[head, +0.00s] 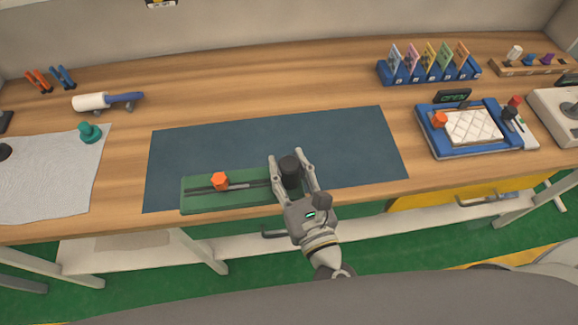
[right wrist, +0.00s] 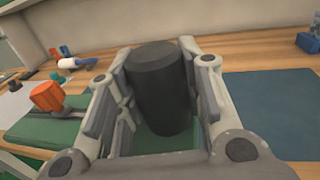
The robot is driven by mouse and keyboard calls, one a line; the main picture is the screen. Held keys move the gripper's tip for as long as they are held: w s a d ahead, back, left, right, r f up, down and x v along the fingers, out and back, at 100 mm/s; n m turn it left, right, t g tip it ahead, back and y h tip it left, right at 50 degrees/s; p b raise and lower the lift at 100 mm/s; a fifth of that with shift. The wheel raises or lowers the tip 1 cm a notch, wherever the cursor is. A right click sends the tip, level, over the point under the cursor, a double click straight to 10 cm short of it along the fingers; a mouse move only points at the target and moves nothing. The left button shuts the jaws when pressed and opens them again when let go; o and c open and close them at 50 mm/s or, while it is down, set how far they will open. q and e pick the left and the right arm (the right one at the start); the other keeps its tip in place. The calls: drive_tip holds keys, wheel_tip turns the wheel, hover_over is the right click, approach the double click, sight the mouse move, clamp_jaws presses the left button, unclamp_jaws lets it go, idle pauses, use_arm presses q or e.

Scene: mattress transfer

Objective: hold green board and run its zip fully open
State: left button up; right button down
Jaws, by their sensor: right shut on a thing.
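The green board (head: 232,203) lies on the front part of the dark blue mat, near the table's front edge. A dark slot with a grey strip (head: 238,187) runs along it, and an orange knob (head: 220,182) stands on this line left of the board's middle. A black cylindrical post (head: 289,170) stands upright at the board's right end. My right gripper (head: 291,163) is shut on this post, with a finger on each side. The right wrist view shows the black post (right wrist: 157,85) between the fingers and the orange knob (right wrist: 47,96) to the left. My left gripper is not in view.
The dark blue mat (head: 350,140) is bare behind and right of the board. A blue tray with a white quilted pad (head: 473,127) stands to the right. A grey cloth (head: 50,185) and a teal knob (head: 89,131) are at left. A roller (head: 105,101) and card rack (head: 428,72) stand farther back.

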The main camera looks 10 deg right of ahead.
drive_tip(key=shift+w+d+r+p, duration=0.1)
drive_tip(key=shift+w+p, duration=0.45)
drive_tip(key=shift+w, duration=0.4)
drive_tip(key=shift+w+d+r+p, duration=0.1)
drive_tip(key=shift+w+p, duration=0.45)
drive_tip(key=shift+w, duration=0.35)
use_arm(q)
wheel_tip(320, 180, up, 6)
drive_tip(key=p, duration=0.3)
drive_tip(key=shift+p, duration=0.3)
use_arm(e)
drive_tip(key=w+d, duration=0.1)
drive_tip(key=w, duration=0.9)
drive_tip(key=shift+d, duration=0.15)
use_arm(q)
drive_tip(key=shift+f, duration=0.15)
use_arm(e)
drive_tip(key=shift+f, duration=0.3)
drive_tip(key=shift+f+b, duration=6.3)
drive_tip(key=shift+b, duration=0.2)
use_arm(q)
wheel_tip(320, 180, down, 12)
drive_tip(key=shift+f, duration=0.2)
use_arm(e)
drive_tip(key=shift+r, duration=0.1)
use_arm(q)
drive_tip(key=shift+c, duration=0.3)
